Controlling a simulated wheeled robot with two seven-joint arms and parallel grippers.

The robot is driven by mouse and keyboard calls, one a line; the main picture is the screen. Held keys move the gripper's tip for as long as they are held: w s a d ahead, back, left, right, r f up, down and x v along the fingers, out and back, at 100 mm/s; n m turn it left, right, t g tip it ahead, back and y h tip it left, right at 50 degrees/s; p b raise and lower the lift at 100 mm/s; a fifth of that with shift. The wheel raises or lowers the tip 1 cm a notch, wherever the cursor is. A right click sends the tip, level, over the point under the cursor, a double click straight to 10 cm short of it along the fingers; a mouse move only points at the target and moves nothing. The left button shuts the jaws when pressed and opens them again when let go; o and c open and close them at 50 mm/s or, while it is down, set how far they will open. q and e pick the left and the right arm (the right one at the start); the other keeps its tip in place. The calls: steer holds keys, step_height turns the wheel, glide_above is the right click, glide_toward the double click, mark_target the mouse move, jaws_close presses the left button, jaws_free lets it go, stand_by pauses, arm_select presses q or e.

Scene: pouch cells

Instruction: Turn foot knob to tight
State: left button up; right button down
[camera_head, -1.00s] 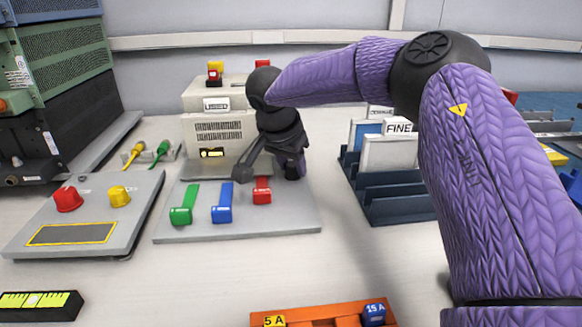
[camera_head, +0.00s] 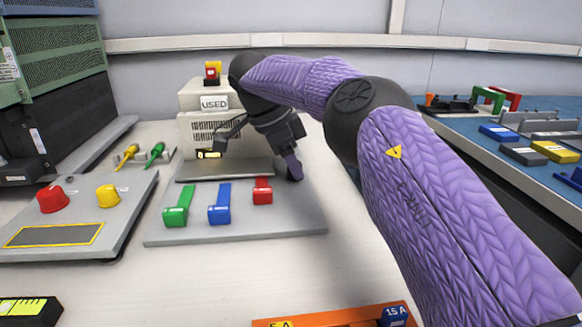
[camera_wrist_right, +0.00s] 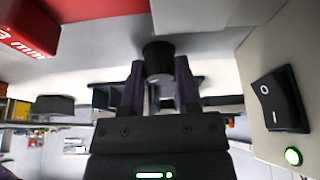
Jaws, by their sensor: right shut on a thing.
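My right gripper (camera_head: 292,166) points down at the right side of the beige press-like unit (camera_head: 198,133), by the back right of its grey base plate (camera_head: 240,228). In the right wrist view, its two dark fingers (camera_wrist_right: 161,88) are shut on a short black round knob (camera_wrist_right: 158,60) with a grey end face. I take this to be the foot knob. Its turn position cannot be read. In the head view the knob is mostly hidden by the fingers. My left gripper is not in view.
Green (camera_head: 178,205), blue (camera_head: 220,205) and red (camera_head: 262,190) levers stand on the plate near my gripper. A panel with red and yellow knobs (camera_head: 75,220) is left. An orange tray (camera_head: 350,317) is in front. A black rocker switch (camera_wrist_right: 278,100) shows in the wrist view.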

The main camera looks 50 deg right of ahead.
steer(key=shift+f+m, duration=0.1)
steer(key=shift+m, duration=0.2)
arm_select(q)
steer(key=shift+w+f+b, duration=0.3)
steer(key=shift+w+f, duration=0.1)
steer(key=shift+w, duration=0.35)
arm_select(e)
steer(key=shift+m, duration=0.5)
steer(key=shift+c, duration=1.6)
jaws_free()
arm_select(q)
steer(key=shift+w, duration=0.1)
arm_select(e)
steer(key=shift+d, duration=0.1)
